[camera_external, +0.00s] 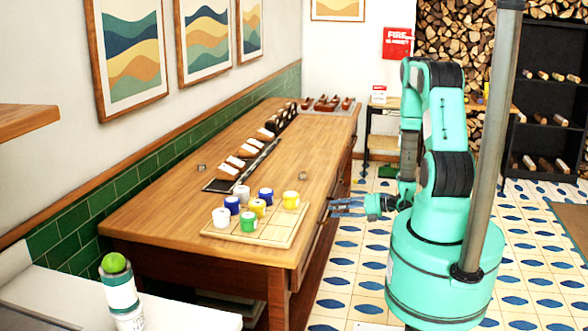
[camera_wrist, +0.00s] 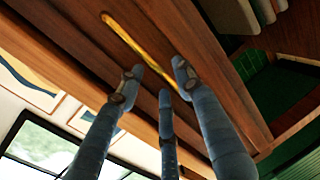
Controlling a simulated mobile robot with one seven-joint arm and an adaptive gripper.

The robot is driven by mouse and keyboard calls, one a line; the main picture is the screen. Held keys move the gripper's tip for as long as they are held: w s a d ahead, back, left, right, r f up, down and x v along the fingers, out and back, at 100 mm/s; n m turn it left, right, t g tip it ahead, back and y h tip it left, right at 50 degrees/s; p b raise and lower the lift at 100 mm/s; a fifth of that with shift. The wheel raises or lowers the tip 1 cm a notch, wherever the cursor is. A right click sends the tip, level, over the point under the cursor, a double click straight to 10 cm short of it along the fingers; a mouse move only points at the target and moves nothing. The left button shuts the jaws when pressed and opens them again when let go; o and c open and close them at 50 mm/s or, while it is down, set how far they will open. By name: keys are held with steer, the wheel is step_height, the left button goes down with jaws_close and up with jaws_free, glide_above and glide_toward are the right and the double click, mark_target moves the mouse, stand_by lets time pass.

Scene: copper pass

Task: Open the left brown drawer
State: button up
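The wooden counter (camera_external: 150,215) has brown drawer fronts along its right side, seen edge-on in the external view. In the wrist view, a brown drawer front (camera_wrist: 75,28) fills the upper middle and carries a long yellow bar handle (camera_wrist: 128,38). My gripper (camera_external: 336,208) is beside the counter's front, near its closer end. In the wrist view its blue-grey fingers (camera_wrist: 157,78) are spread apart, in front of the lower part of the handle. I cannot tell whether they touch it. The drawer looks closed, though its edge is partly hidden.
A wooden tray (camera_external: 272,238) with several paint pots stands on the counter's near end. A dark tray (camera_external: 222,184) with white-and-brown items lies behind it. A grey pole (camera_external: 492,130) stands in front of my arm. Tiled floor (camera_external: 345,262) is clear beside the counter.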

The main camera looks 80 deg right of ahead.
steer(key=shift+w, duration=0.15)
jaws_close()
stand_by(0.4)
steer(key=f+p+v, duration=0.2)
steer(key=v, duration=1.1)
steer(key=s+f+p+v, duration=0.1)
steer(key=f+p+v, duration=0.2)
steer(key=v, duration=1)
steer(key=shift+s+f, duration=0.25)
steer(key=shift+s, duration=0.2)
jaws_free()
